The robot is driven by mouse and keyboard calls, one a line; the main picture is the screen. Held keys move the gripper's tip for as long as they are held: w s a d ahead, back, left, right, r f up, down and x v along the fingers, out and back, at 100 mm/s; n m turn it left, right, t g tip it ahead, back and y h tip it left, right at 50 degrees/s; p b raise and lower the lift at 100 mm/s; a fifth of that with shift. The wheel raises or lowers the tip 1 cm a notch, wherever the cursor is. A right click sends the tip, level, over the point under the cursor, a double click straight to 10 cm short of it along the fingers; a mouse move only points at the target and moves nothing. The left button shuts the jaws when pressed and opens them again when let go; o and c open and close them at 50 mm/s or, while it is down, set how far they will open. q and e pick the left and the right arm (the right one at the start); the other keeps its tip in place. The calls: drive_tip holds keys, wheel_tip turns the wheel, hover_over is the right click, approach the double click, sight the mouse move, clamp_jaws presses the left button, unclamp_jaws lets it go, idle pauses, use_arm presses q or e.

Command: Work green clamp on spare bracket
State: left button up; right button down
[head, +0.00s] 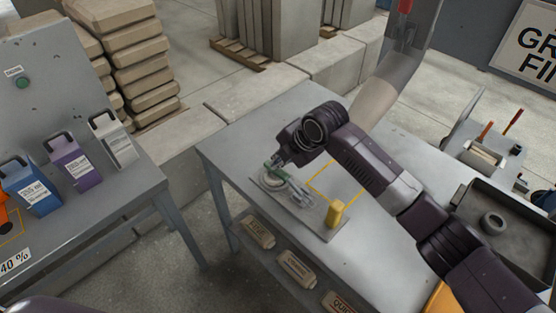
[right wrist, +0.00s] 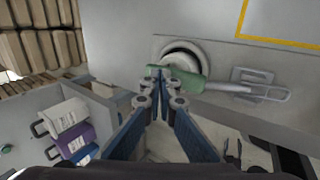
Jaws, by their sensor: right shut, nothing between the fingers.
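The green clamp (head: 272,170) lies on a flat grey plate (head: 314,219), which I take as the spare bracket, on the workbench. Its green handle (right wrist: 188,80) and metal bar (right wrist: 262,91) show in the right wrist view, beside a round pale part (right wrist: 183,57). My right gripper (head: 278,162) is at the handle's end. Its fingertips (right wrist: 161,73) are together and empty, overlapping the left part of the handle in the wrist view; I cannot tell whether they touch it. The left gripper is not in view.
A yellow block (head: 336,214) stands at the plate's right end. A yellow outline marks the bench (head: 385,250) beyond it. A dark tray (head: 470,205) with a ring is at right. Another table (head: 125,193) with several containers stands at left, across a gap.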

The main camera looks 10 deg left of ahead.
sight(293, 184)
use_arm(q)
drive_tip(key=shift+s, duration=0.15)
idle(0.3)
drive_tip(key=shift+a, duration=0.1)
use_arm(e)
drive_tip(key=v, duration=1.2)
drive_tip(key=shift+s+f, duration=0.1)
drive_tip(key=shift+f, duration=0.05)
